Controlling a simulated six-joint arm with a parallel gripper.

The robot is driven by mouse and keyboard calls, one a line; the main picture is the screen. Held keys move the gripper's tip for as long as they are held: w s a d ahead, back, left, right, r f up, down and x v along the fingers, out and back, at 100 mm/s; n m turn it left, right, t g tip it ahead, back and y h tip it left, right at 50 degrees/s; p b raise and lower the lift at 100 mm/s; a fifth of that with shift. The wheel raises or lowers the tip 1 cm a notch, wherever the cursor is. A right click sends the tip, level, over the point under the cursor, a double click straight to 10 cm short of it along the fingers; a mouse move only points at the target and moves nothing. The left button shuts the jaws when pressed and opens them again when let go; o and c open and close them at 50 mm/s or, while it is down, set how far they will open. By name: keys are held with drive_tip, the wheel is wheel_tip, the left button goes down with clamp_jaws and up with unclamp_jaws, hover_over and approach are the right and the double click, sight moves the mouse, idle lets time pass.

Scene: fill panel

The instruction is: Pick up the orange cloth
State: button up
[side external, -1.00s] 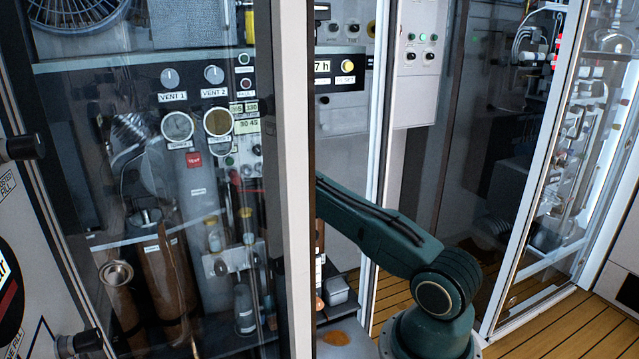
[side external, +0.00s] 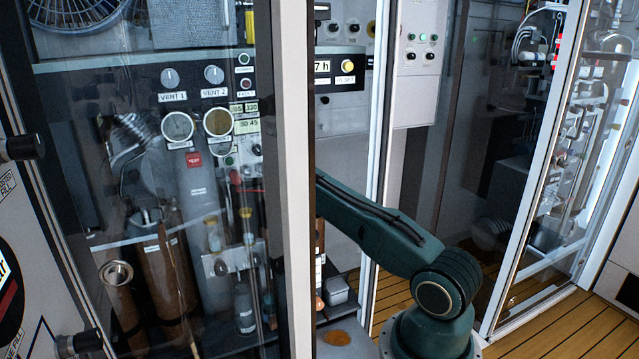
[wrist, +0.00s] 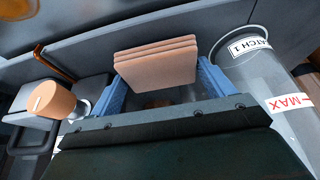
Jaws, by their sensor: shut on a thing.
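The orange cloth (wrist: 155,65) shows in the wrist view as a flat, folded stack of pale orange layers. It sits between the two blue fingers of my gripper (wrist: 152,88), one on each side. My gripper is shut on it. In the side view neither the gripper nor the cloth can be made out behind the door frame and glass.
A grey cylinder (wrist: 250,75) labelled "BATCH 1" and "MAX" stands close right of the gripper. An orange-capped piece (wrist: 53,102) is at left. In the side view, an orange-brown patch (side external: 336,338) lies on a pale surface, beside the glass-doored cabinet frame (side external: 297,200).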

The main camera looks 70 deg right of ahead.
drive_tip(key=shift+r, duration=0.8)
wheel_tip(320, 180, up, 5)
drive_tip(key=shift+f, duration=0.1)
drive_tip(key=s+a, duration=1.3)
drive_tip(key=shift+s+a, duration=0.4)
drive_tip(key=shift+f, duration=0.1)
